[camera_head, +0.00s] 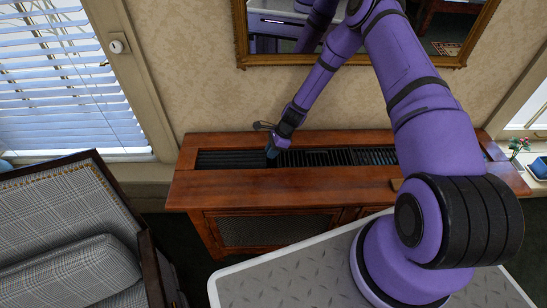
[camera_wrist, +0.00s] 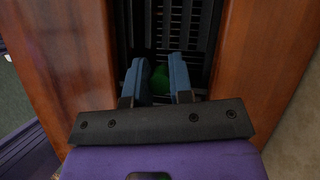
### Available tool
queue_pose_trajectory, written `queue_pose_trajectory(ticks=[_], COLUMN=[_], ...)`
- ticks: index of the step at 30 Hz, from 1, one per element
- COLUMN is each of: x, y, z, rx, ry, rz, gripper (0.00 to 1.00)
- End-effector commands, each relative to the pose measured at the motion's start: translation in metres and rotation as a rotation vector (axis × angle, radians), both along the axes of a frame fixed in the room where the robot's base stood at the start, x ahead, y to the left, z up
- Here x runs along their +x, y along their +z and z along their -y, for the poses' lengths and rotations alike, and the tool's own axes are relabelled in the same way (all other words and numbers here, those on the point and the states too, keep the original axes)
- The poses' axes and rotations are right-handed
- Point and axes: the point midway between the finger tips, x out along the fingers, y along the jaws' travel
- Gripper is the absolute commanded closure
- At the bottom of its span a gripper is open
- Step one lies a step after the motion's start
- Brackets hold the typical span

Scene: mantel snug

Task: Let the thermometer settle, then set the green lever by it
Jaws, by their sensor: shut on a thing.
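My gripper (camera_head: 272,151) reaches down to the dark slatted grille in the top of a wooden radiator cabinet (camera_head: 240,182). In the wrist view its two blue fingers (camera_wrist: 159,72) point into the grille slot. A green piece (camera_wrist: 160,80), which looks like the green lever, sits between the fingers, and the gripper is shut on it. Most of the lever is hidden by the fingers, so its exact setting cannot be told. In the head view the lever is hidden behind the gripper. I cannot make out a thermometer in either view.
The grille (camera_head: 330,157) runs along the cabinet top, with wooden edges on both sides. A gold-framed mirror (camera_head: 243,40) hangs above. A plaid armchair (camera_head: 70,220) stands at the left. A small plant (camera_head: 518,147) and a blue object (camera_head: 539,168) are at the right.

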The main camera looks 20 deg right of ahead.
Motion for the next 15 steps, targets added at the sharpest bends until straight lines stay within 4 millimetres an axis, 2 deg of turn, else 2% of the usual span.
queue_pose_trajectory(ticks=[3,15], x=[0.008,0.019], y=[0.0,-0.004], z=[0.002,0.006], rx=[0.022,0.087], ry=[0.0,-0.001], rz=[-0.074,-0.273], gripper=[1.0,1.0])
